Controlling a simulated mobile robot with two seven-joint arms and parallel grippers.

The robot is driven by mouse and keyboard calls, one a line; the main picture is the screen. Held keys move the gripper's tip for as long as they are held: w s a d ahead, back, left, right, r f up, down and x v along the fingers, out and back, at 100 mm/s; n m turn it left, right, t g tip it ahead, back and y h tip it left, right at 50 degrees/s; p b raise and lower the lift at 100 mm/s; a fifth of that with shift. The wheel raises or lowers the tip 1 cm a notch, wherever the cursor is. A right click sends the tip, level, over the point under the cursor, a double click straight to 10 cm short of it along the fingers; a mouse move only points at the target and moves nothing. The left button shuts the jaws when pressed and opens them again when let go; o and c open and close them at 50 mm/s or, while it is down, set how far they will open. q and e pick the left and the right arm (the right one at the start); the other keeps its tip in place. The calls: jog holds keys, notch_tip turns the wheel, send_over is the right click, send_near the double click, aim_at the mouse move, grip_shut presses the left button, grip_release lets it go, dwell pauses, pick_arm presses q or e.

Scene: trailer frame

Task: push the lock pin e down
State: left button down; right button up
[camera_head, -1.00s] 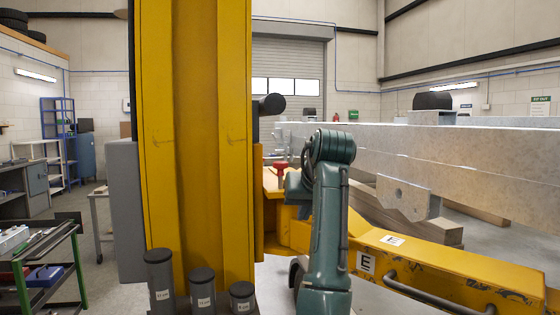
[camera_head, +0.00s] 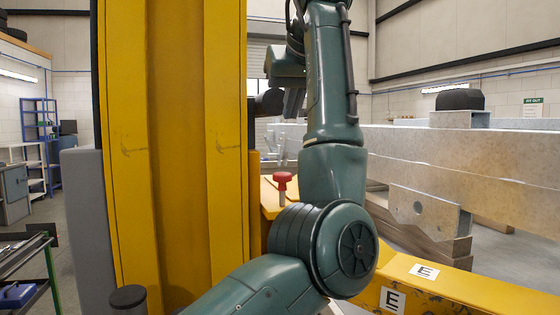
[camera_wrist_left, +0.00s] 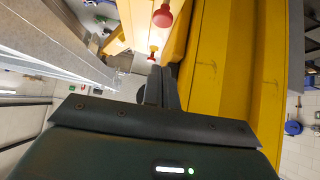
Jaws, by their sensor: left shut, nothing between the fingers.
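The lock pin has a red mushroom-shaped knob (camera_head: 283,177) on a short pale shaft. It stands upright on a yellow part beside the tall yellow post (camera_head: 180,150) in the head view. Two red knobs show in the left wrist view, a nearer one (camera_wrist_left: 163,17) and a smaller one (camera_wrist_left: 153,48); I cannot tell which is pin e. My left gripper (camera_head: 293,103) points down above the knob in the head view, apart from it. Its fingers (camera_wrist_left: 160,75) are shut and empty in the wrist view. My right gripper is out of view.
A yellow beam (camera_head: 470,292) with E labels (camera_head: 424,271) runs at the lower right. Long grey beams (camera_head: 470,155) lie behind it. A tool cart (camera_head: 30,262) stands at the left.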

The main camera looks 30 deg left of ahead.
pick_arm(q)
jog(key=p, duration=0.1)
send_over(282, 182)
notch_tip(282, 182, down, 7)
jog(key=f, duration=0.4)
jog(key=shift+s+d, duration=0.15)
jog(key=shift+d, duration=0.05)
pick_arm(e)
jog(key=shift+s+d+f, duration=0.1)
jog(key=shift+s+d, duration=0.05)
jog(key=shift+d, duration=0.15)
pick_arm(q)
jog(key=shift+a, duration=0.1)
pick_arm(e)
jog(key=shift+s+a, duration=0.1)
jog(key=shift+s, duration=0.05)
